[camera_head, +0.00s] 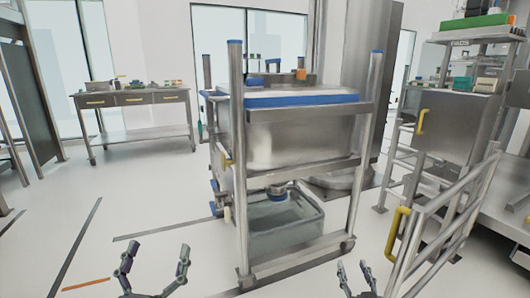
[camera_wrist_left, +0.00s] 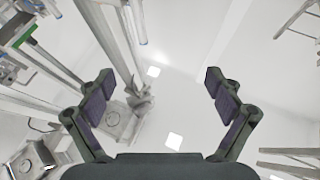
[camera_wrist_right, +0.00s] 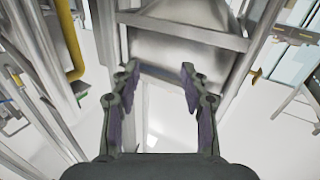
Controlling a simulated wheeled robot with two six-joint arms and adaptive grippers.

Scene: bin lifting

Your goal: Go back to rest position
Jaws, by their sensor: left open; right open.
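My left gripper (camera_head: 155,262) is low in the head view, over the floor to the left of the steel frame. It is open and empty; its spread fingers also show in the left wrist view (camera_wrist_left: 160,95). My right gripper (camera_head: 355,275) is at the bottom of the head view, in front of the frame's lower right side. It is open and empty, and its fingers show apart in the right wrist view (camera_wrist_right: 159,85). Neither gripper touches anything that I can see.
A wheeled steel frame (camera_head: 239,185) holds a steel bin (camera_head: 300,140) with a blue rim. A clear tub (camera_head: 285,232) sits beneath it. Stairs with a yellow-handled railing (camera_head: 396,232) stand at the right. A steel table (camera_head: 130,97) is at the back left. The left floor is clear.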

